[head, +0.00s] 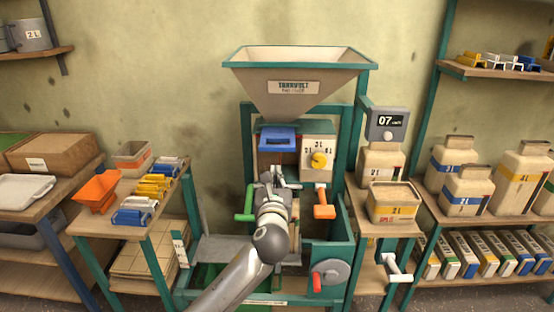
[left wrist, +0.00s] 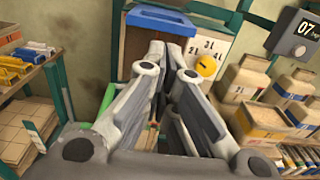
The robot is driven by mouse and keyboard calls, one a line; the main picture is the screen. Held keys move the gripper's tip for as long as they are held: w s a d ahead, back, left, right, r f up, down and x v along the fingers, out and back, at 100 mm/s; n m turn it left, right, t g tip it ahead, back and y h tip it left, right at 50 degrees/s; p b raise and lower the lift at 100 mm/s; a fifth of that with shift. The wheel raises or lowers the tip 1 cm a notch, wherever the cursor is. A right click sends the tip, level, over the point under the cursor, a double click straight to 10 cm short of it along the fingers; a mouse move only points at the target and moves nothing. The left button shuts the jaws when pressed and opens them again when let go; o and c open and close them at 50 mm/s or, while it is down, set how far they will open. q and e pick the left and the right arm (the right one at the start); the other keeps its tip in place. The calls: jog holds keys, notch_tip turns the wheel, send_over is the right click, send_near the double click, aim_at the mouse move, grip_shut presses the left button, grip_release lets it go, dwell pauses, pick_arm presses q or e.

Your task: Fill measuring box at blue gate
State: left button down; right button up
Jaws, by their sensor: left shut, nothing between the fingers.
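A blue gate (head: 278,139) sits under the funnel hopper (head: 296,85) of the elevator; it also shows at the top of the left wrist view (left wrist: 160,17). My left gripper (head: 272,179) is in front of the machine, just below the gate, its fingers shut and empty. In the left wrist view the closed fingers (left wrist: 167,52) point up toward the gate, apart from it as far as I can tell. A yellow-banded 2L box (head: 394,212) stands on the right-hand stand; I cannot tell whether it is the measuring box. My arm hides the space beneath the gate.
A panel with a yellow knob (head: 319,160) is right of the gate. A display (head: 387,124) reads 07. Shelves with boxes and canisters stand both sides.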

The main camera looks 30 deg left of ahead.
aim_at(277, 147)
pick_arm(q)
jog(key=p+x, duration=0.1)
jog(key=x, duration=0.9)
jog(key=shift+w, duration=0.35)
pick_arm(e)
jog(key=shift+a+r, duration=0.2)
jog(key=shift+r, duration=0.6)
pick_arm(q)
jog(key=shift+a, duration=0.15)
pick_arm(e)
jog(key=shift+d, duration=0.1)
pick_arm(q)
jog(key=x, duration=0.3)
jog(key=p+x, duration=0.1)
jog(key=shift+w+r, duration=0.2)
jog(key=shift+r, duration=0.1)
jog(key=shift+w+a+f, duration=0.1)
jog(key=shift+w+a, duration=0.3)
jog(key=shift+a, duration=0.05)
pick_arm(e)
jog(key=shift+w+a+r, duration=0.4)
jog(key=shift+w+a, duration=0.1)
jog(key=shift+w, duration=0.15)
